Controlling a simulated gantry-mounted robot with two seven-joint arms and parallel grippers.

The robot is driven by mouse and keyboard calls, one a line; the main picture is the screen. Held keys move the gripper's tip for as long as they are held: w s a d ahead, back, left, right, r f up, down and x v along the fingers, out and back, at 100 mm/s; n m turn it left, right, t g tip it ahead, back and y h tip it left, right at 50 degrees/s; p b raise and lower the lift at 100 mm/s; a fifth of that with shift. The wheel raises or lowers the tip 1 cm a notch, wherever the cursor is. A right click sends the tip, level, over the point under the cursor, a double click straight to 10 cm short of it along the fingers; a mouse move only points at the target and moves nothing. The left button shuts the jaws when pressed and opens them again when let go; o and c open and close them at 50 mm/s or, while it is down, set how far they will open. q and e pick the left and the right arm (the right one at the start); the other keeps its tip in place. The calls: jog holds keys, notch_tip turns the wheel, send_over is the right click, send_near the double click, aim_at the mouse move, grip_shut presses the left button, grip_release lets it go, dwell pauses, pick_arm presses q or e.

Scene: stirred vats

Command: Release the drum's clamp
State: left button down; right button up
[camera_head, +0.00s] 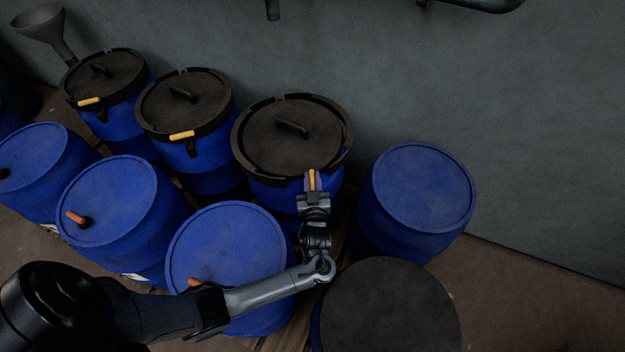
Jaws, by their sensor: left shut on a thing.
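The drum (266,195) is blue with a black lid (283,147) that has a bar handle on top. A black clamp ring (240,160) runs around the lid's rim. The clamp's yellow lever (312,181) is at the front right of the ring and points toward me. My left gripper (312,184) is shut on this lever, one finger on each side of it. The gripper partly hides the lever and the drum wall below it. My right gripper does not show.
Two more clamped drums (205,180) (119,124) stand to the left, with yellow levers lying along their rings. Several blue closed-top drums (228,245) stand in front, and one (423,190) stands to the right. A black-topped drum (390,305) is at the bottom. A grey wall (480,80) is behind.

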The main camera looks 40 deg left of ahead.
pick_arm(q)
jog(key=n+g+y+b, duration=0.2)
jog(key=g+b, duration=0.1)
jog(key=shift+f, duration=0.2)
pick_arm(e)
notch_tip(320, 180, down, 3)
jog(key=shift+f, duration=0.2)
pick_arm(q)
jog(key=shift+r+n+g+y+b, duration=0.2)
jog(key=shift+n+g+y+b, duration=0.2)
jog(key=shift+n, duration=0.1)
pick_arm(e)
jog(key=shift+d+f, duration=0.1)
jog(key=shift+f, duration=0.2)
pick_arm(q)
jog(key=shift+s+r, duration=0.1)
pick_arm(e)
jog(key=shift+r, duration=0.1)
pick_arm(q)
jog(key=c, duration=1)
grip_release()
